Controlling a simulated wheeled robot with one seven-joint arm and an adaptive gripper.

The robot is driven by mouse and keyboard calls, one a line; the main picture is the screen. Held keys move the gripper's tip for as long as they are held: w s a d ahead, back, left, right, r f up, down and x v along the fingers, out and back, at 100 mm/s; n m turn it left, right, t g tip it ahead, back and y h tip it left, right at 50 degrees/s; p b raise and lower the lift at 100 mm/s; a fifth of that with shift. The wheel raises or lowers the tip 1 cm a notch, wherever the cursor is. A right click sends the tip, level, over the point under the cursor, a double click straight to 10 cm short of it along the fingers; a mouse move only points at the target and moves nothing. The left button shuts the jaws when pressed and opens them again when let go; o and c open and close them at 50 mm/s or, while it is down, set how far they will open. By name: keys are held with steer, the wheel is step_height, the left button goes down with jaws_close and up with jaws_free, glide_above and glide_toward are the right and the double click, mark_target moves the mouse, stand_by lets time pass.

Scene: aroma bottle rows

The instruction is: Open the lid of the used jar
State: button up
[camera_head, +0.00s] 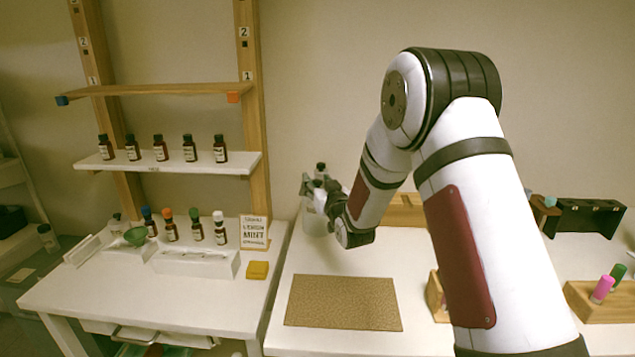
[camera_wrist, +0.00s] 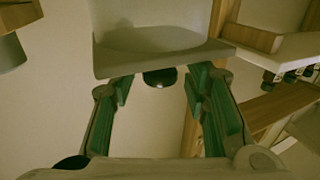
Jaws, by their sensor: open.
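The used jar (camera_head: 314,224) is a pale jar standing at the back left of the right-hand white table, partly hidden by my gripper (camera_head: 319,190). In the wrist view, which looks upside down, the pale jar (camera_wrist: 150,25) fills the top middle, and its dark round lid knob (camera_wrist: 160,78) sticks out below it. My gripper (camera_wrist: 162,84) has its green-padded fingers spread, one on each side of the knob, with gaps between. Nothing is held. The lid appears seated on the jar. How far the knob lies between the pads is hard to tell.
A brown mat (camera_head: 343,303) lies on the right-hand table (camera_head: 300,345). A wooden block with pink and green bottles (camera_head: 602,290) is at right. The left table holds a rack of bottles (camera_head: 195,260), a sign (camera_head: 254,233) and a yellow block (camera_head: 257,270). A shelf of bottles (camera_head: 165,162) is above.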

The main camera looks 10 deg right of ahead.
steer(key=shift+w, duration=0.4)
steer(key=shift+c, duration=0.6)
jaws_close()
steer(key=shift+r, duration=0.1)
